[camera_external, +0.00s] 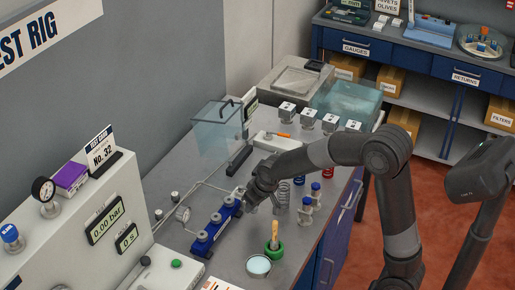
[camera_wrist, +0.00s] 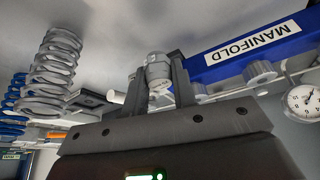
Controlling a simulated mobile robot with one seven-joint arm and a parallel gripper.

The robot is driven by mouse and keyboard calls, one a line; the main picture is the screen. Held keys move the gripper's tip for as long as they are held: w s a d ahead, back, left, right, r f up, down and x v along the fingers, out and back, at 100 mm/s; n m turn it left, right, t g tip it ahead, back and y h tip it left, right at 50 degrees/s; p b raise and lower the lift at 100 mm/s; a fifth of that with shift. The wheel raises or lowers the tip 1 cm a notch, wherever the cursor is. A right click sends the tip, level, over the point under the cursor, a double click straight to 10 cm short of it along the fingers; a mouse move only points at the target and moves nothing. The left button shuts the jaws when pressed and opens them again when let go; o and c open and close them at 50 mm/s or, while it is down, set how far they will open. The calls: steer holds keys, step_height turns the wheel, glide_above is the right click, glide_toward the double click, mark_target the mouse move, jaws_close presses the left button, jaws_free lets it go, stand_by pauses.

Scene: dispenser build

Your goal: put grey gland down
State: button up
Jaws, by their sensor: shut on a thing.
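My gripper (camera_wrist: 160,82) is shut on the grey gland (camera_wrist: 157,68), which sits between its two dark fingers in the wrist view. In the external view my gripper (camera_external: 246,202) is at the far right end of the blue manifold (camera_external: 207,240), and the gland cannot be made out there. In the wrist view the manifold (camera_wrist: 215,62), with its white label, is just right of the fingers. Grey fittings (camera_wrist: 260,72) show along its side. I cannot tell whether the gland touches the manifold or the bench.
Coil springs (camera_external: 283,189) stand right of my gripper, with blue-topped fittings (camera_external: 305,212) beyond. The grey bench (camera_external: 170,252) has some bare room.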

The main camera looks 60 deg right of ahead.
step_height(320, 180, up, 5)
steer(key=shift+w+f, duration=0.1)
steer(key=w+r, duration=0.1)
steer(key=w, duration=0.1)
steer(key=m, duration=0.1)
glide_above(189, 182)
steer(key=s, duration=0.1)
steer(key=f, duration=1)
steer(key=shift+s+a, duration=0.1)
steer(key=shift+a, duration=0.1)
steer(key=o, duration=1)
steer(key=shift+f, duration=0.1)
steer(key=shift+c, duration=0.2)
